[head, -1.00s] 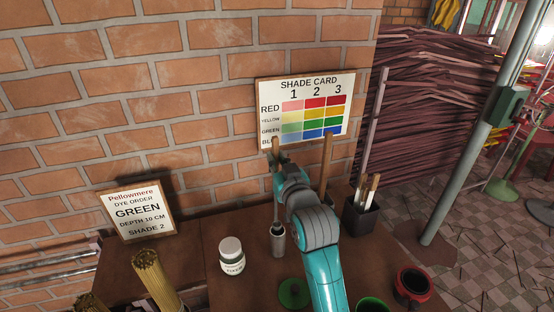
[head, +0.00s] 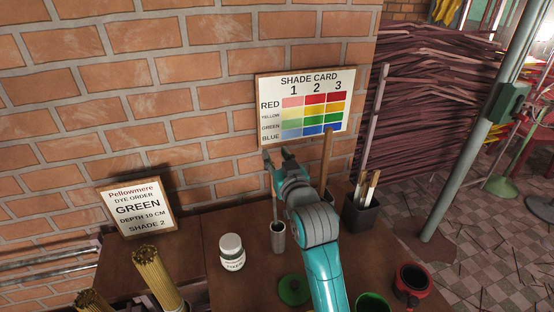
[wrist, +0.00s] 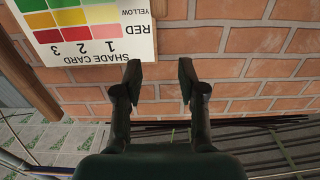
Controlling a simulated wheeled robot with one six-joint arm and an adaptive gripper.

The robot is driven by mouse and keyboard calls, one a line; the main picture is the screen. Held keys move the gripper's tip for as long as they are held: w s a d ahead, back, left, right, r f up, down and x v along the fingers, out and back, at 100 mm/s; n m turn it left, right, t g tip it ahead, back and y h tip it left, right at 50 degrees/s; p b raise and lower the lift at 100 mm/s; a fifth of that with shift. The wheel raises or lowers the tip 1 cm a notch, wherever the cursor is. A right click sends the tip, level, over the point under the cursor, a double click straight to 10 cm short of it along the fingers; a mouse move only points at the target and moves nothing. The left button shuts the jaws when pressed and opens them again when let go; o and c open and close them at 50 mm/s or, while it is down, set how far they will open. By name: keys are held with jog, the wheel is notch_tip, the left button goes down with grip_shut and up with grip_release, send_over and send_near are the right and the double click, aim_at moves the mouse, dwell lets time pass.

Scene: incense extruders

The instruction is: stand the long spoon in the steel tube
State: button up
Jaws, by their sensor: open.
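The steel tube (head: 278,238) stands upright on the brown table, left of my arm. The long spoon (head: 275,208) stands in the tube; its brown handle rises from the mouth and its lower part is hidden inside. My gripper (head: 278,154) is open above the tube, near the top of the handle, in front of the wall. In the wrist view my gripper (wrist: 160,80) has its two fingers apart with nothing between them. Whether a finger still touches the handle cannot be told.
A shade card (head: 305,103) is behind my gripper. A wooden stick (head: 327,155) rises just right of it. A dark holder with handles (head: 362,213), a white jar (head: 232,252), a green disc (head: 293,290) and a red-rimmed pot (head: 413,282) stand around my arm.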

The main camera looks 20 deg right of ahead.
jog(key=s, duration=1.2)
jog(key=shift+r, duration=0.25)
jog(key=shift+s, duration=0.1)
